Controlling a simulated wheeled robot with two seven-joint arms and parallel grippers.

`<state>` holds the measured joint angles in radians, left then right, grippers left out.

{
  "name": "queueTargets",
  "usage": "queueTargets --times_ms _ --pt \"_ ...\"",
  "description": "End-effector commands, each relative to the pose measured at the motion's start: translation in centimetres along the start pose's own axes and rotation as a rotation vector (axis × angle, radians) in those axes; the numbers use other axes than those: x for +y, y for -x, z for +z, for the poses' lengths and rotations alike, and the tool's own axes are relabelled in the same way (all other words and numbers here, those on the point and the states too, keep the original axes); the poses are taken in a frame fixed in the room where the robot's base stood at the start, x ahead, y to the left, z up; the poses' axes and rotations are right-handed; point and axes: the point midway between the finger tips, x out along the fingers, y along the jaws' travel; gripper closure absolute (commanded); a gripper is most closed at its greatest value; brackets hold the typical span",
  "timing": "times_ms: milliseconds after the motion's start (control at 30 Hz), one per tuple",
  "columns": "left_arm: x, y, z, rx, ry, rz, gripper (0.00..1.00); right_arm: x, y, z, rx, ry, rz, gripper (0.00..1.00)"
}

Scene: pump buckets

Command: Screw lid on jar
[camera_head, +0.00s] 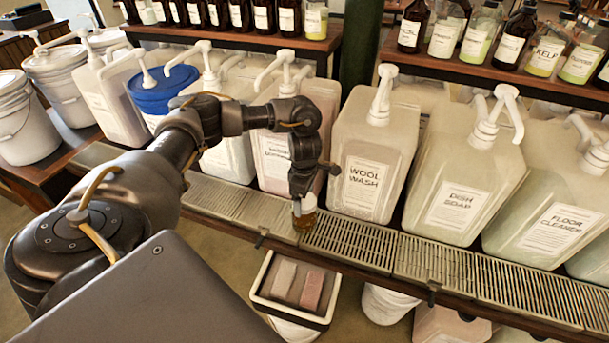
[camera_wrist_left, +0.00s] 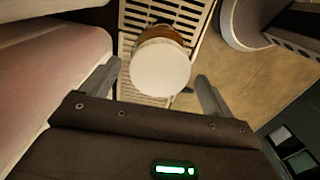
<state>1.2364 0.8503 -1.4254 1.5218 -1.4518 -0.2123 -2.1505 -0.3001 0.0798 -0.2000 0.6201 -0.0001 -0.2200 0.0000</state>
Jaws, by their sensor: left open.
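A small amber jar (camera_head: 303,222) stands on the metal drip grate in front of the wool wash jug. Its round white lid (camera_wrist_left: 160,67) sits on top and covers most of the jar (camera_wrist_left: 158,34) in the left wrist view. I cannot tell whether the lid is threaded on. My left gripper (camera_head: 304,196) points down just above the jar. In the wrist view its fingers are apart on either side of the lid (camera_wrist_left: 155,82), with gaps, and hold nothing. My right gripper is not in view.
Large pump jugs, including wool wash (camera_head: 366,190) and dish soap (camera_head: 458,208), stand behind the grate (camera_head: 440,262). A blue-lidded bucket (camera_head: 160,98) is at left. Below the grate is a tray (camera_head: 262,291) with two blocks. Bottles line the back shelf.

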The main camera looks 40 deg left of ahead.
Motion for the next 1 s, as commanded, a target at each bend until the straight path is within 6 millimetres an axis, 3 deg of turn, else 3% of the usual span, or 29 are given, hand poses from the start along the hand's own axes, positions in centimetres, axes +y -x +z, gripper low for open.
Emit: queueTargets --times_ms 433,800,1000 --pt "0.0 0.2 0.1 -0.001 0.393 0.000 0.13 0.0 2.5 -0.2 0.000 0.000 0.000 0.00" --pt "0.0 0.0 0.1 -0.001 0.453 0.000 0.13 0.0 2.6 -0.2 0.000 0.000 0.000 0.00" --pt "0.0 0.0 0.0 -0.001 0.452 0.000 0.38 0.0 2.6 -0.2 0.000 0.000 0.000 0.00"
